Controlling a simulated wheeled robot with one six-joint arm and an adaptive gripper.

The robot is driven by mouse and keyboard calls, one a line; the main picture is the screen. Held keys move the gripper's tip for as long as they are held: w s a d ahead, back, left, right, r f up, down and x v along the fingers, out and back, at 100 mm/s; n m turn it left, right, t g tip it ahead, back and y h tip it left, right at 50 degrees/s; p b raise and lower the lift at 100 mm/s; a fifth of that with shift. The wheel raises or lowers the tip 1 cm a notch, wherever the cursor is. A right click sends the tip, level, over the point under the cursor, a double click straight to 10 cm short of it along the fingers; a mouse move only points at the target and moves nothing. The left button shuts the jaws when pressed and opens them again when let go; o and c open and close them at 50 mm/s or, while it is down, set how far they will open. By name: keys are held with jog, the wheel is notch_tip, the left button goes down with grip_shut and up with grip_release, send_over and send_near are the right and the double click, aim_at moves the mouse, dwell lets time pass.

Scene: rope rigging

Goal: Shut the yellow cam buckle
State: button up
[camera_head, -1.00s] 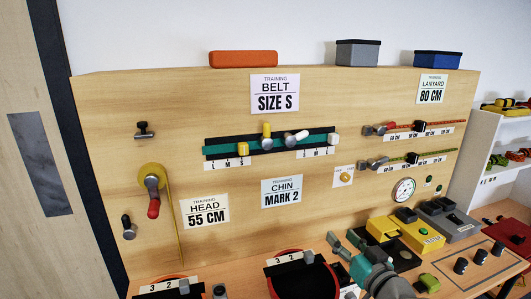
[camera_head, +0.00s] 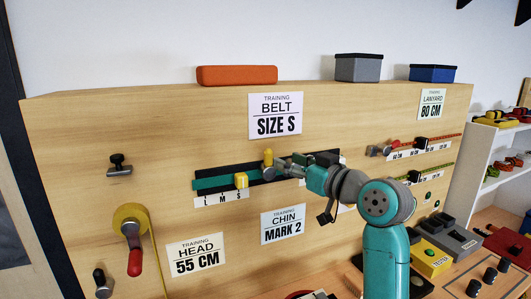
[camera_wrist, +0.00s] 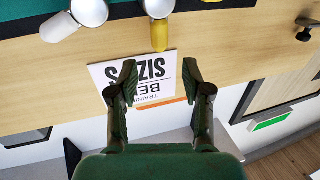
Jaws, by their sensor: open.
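The yellow cam buckle's lever (camera_head: 268,157) points upward from the teal belt strap (camera_head: 212,183) on the wooden board. It also shows in the wrist view (camera_wrist: 159,36), upside down, on a grey cam. A silver lever (camera_wrist: 87,12) is beside it there. My dark green gripper (camera_wrist: 160,75) is open and empty, with its fingers on either side of the SIZE S sign in the picture. The yellow lever appears just beyond the fingertips, apart from them. In the head view my arm covers the right part of the belt, and the fingertips cannot be made out clearly.
A yellow slider (camera_head: 241,180) is on the strap, left of the buckle. The BELT SIZE S sign (camera_head: 275,116) is above it. An orange block (camera_head: 237,75) and two bins, grey (camera_head: 358,67) and blue (camera_head: 433,73), sit on the board's top. A red-handled crank (camera_head: 135,262) is at left.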

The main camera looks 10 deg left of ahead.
aim_at(271, 154)
jog(key=x, duration=0.8)
jog(key=shift+w+a, duration=0.2)
grip_shut()
